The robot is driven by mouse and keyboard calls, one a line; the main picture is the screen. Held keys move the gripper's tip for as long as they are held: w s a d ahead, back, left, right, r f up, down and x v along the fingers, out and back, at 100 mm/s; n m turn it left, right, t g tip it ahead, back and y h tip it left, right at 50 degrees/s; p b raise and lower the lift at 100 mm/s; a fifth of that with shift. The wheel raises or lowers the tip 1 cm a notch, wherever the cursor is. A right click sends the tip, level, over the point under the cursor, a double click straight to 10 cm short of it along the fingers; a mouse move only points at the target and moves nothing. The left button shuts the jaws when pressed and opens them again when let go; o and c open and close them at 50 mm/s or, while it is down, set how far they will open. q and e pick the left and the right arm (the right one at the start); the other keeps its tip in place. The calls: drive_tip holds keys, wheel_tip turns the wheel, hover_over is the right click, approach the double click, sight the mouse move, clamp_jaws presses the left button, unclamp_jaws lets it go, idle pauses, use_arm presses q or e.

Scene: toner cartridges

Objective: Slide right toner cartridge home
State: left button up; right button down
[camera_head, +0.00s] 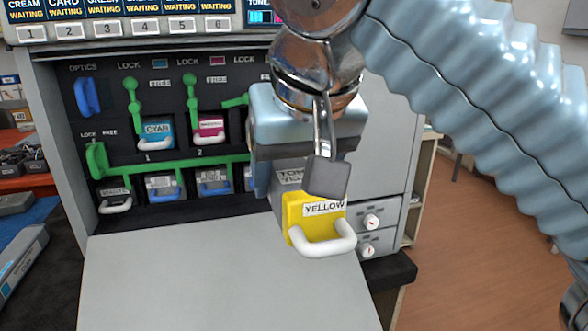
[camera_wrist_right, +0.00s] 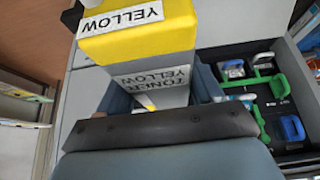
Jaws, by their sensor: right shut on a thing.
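The yellow toner cartridge (camera_head: 297,214) has a grey body, a yellow front labelled YELLOW and a white loop handle. My right gripper (camera_head: 296,172) is shut on its grey body, in front of the right part of the printer bay. The cartridge also shows in the right wrist view (camera_wrist_right: 140,42), its label facing the camera, beyond the dark gripper edge (camera_wrist_right: 160,128). The cyan cartridge (camera_head: 155,134) and magenta cartridge (camera_head: 209,128) sit in slots 1 and 2. My arm and gripper hide the slots to their right. My left gripper is not in view.
Green levers (camera_head: 131,105) stand beside the slots, and a green bar (camera_head: 165,168) runs below them. A lower row holds several units. The lowered grey door (camera_head: 215,280) lies flat in front. Small drawers (camera_head: 372,222) are at the right. A grey box (camera_head: 22,262) lies at the left.

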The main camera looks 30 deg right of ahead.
drive_tip(key=shift+w, duration=0.1)
drive_tip(key=shift+w+d+p, duration=0.25)
drive_tip(key=shift+w+p, duration=0.15)
drive_tip(key=shift+w, duration=0.55)
drive_tip(key=shift+w, duration=0.15)
drive_tip(key=shift+w+d, duration=0.2)
drive_tip(key=shift+w, duration=0.8)
drive_tip(key=shift+w+d, duration=0.25)
drive_tip(key=shift+w, duration=0.65)
drive_tip(key=shift+w+d, duration=0.25)
drive_tip(key=shift+w, duration=0.65)
